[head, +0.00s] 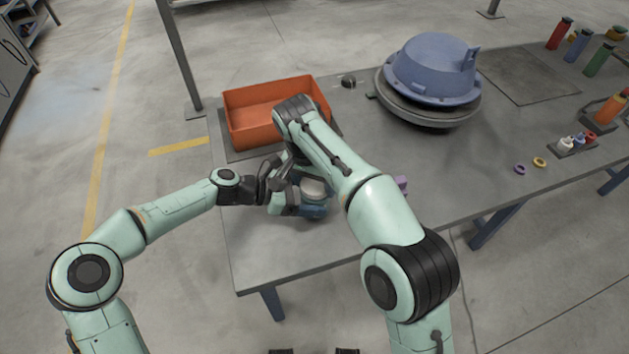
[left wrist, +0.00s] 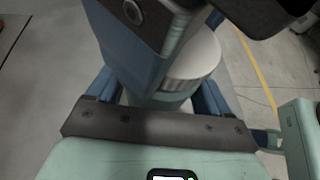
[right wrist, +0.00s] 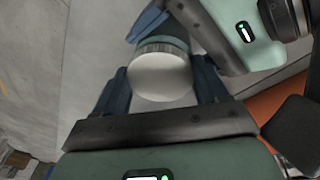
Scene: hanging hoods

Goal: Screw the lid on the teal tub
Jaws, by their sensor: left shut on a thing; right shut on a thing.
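The teal tub (right wrist: 165,27) is between my two grippers above the near left part of the table. Its white lid with a ribbed rim (right wrist: 160,78) sits against the tub's mouth in the right wrist view; I cannot tell how tightly. The lid also shows in the left wrist view (left wrist: 200,58) and the head view (head: 313,188). My left gripper (left wrist: 155,98) is shut on the tub, one finger on each side. My right gripper (right wrist: 158,88) comes from above and is shut on the lid. The arms partly hide both in the head view.
An orange bin (head: 240,120) stands behind the grippers. A blue hood (head: 435,65) rests on a round grey turntable (head: 440,115). A small purple object (head: 401,182) lies just right of my right arm. Bottles and small rings are at the far right. The table's front middle is clear.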

